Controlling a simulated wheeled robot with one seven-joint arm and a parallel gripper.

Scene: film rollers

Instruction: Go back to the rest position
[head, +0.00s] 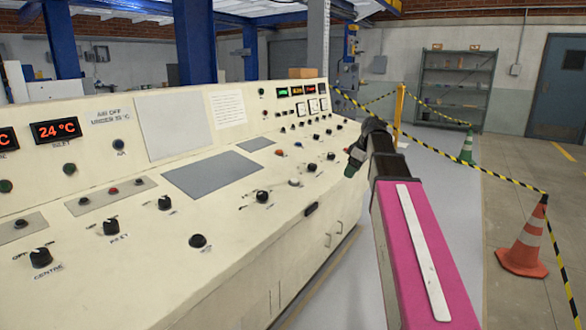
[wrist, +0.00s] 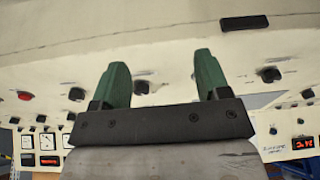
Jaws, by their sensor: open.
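My gripper (wrist: 160,82) is open and empty in the wrist view, with its two green fingers apart. Behind the fingers the cream control panel shows, with several black knobs. In the head view my gripper (head: 352,162) is small and seen from behind, at the end of my pink and black arm, near the right edge of the control console (head: 120,270). It appears to be beside or over the console's front edge. Whether it touches the console cannot be told from these views.
The console carries knobs such as this black one (head: 110,227) and a red display (head: 56,130). An orange cone (head: 524,250) with striped tape stands at the right. A shelf (head: 457,85) and a blue door (head: 562,85) are at the back.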

